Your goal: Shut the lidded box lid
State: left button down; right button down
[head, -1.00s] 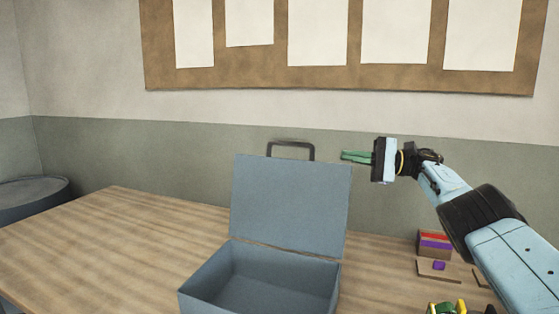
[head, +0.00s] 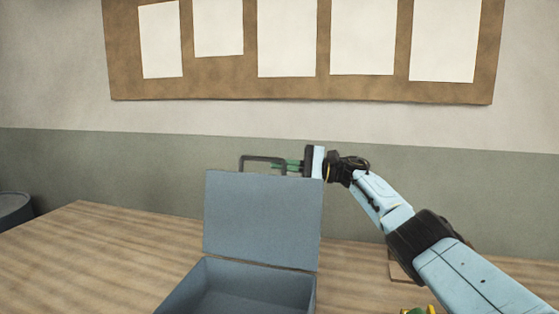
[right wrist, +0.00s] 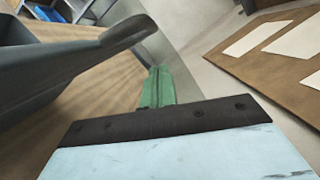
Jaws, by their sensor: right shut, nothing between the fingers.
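The lidded box (head: 240,287) is blue-grey and stands open on the table. Its lid (head: 263,220) stands upright at the back, with a dark handle (head: 262,157) on its top edge. My right gripper (head: 278,165) is shut and empty, its green fingers behind the lid's top edge near the handle's right side. In the right wrist view the green fingers (right wrist: 156,88) are together, and the lid and handle (right wrist: 118,38) show at upper left, close to them. I cannot tell whether they touch. My left gripper is not in view.
The wooden table (head: 90,255) is clear to the left of the box. A partly hidden brown piece (head: 400,272) and a small yellow-green object (head: 420,310) lie to the right, near my right arm. A dark drum (head: 14,210) stands at the far left.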

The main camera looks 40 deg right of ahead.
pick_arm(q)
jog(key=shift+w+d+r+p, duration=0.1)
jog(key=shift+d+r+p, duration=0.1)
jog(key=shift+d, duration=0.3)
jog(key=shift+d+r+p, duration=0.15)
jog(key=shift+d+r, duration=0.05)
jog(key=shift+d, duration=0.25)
pick_arm(e)
jog(key=shift+s+a+r, duration=0.35)
jog(key=shift+s+a, duration=0.15)
jog(key=shift+a, duration=0.1)
jog(key=shift+s+a+r, duration=0.35)
jog(key=shift+s+a, duration=0.1)
jog(key=shift+a, duration=0.1)
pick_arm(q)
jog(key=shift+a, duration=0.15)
